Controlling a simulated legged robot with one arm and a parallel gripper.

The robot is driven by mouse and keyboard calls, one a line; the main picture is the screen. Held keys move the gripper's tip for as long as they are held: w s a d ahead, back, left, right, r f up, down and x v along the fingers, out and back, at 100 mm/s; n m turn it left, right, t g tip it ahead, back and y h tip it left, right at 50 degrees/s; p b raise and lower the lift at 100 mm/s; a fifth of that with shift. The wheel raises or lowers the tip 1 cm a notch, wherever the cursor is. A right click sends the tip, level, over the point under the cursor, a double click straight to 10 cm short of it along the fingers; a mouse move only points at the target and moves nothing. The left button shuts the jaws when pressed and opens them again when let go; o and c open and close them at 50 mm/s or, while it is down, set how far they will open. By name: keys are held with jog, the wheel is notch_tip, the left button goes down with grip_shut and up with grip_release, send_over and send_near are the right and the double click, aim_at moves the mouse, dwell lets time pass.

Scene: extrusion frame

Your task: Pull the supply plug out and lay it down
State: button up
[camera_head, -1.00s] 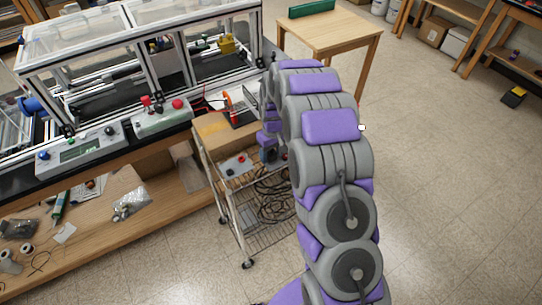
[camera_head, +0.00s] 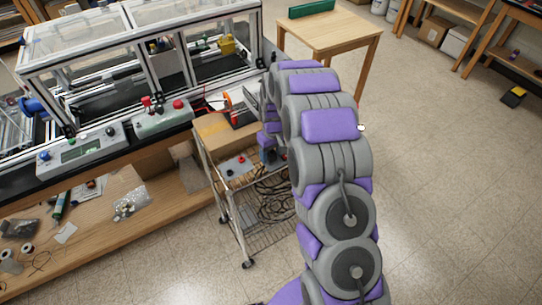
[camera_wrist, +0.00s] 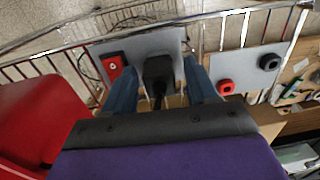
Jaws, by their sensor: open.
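The supply plug (camera_wrist: 158,72) is a black block with a black cable running back toward me. It sits at a grey plate (camera_wrist: 92,58) in the wrist view, beside a red switch (camera_wrist: 114,66). My gripper (camera_wrist: 160,78) is open, with one blue-grey finger on each side of the plug. I cannot tell whether either finger touches it.
A second grey plate (camera_wrist: 243,64) carries a red socket (camera_wrist: 226,87) and a black socket (camera_wrist: 269,61). A large red object (camera_wrist: 35,120) fills the left of the wrist view. The wire cart (camera_head: 245,262) stands beside the bench; coiled cables (camera_head: 272,205) lie on its lower shelf.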

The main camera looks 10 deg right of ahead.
aim_at(272, 152)
grip_shut()
dwell(0.5)
jog(key=shift+r, duration=0.15)
jog(key=shift+d+r+p, duration=0.15)
jog(key=shift+r+p, duration=0.7)
jog(key=shift+r, duration=2)
